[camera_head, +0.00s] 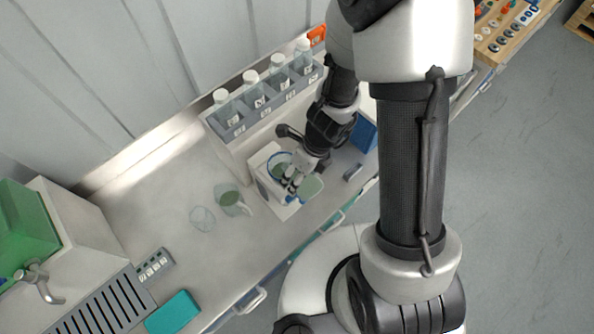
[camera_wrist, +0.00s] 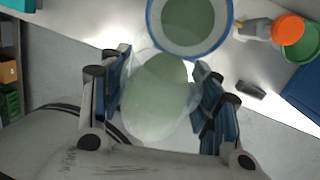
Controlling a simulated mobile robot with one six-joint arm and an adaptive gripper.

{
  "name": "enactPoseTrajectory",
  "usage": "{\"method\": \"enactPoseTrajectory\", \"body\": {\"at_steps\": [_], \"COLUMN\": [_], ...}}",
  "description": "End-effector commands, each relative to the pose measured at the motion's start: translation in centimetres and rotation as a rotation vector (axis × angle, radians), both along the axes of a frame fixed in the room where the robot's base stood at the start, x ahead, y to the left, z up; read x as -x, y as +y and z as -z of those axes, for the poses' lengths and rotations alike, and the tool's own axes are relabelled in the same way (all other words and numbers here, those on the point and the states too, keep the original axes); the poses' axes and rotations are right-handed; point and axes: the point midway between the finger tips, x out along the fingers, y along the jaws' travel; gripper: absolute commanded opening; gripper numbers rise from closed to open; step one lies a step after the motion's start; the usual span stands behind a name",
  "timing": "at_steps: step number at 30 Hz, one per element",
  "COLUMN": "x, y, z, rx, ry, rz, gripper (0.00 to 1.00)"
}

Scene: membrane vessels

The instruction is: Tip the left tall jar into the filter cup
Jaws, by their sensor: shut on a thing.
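A clear tall jar (camera_wrist: 158,98) with pale green liquid is between the blue-padded fingers of my gripper (camera_wrist: 160,82), which is shut on it. The filter cup (camera_wrist: 188,22) has a blue rim and pale green contents. The jar's far edge meets or overlaps the cup's near rim in the wrist view; I cannot tell if they touch. In the head view my gripper (camera_head: 298,177) is at the filter cup (camera_head: 279,163), with the held jar (camera_head: 311,187) on its right. The jar's exact tilt is unclear.
A jug with green contents (camera_head: 232,201) and a clear empty-looking vessel (camera_head: 202,218) stand left on the bench. A rack (camera_head: 262,112) of several white-capped bottles is behind. An orange-capped bottle (camera_wrist: 287,27) lies beside the cup.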

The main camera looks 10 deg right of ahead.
Motion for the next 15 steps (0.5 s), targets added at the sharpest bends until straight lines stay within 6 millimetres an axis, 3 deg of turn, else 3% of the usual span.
{"method": "enactPoseTrajectory", "body": {"at_steps": [15], "x": [0.07], "y": [-0.02], "z": [-0.05], "rx": [0.031], "ry": [0.046], "rz": [0.000], "gripper": [0.30]}}
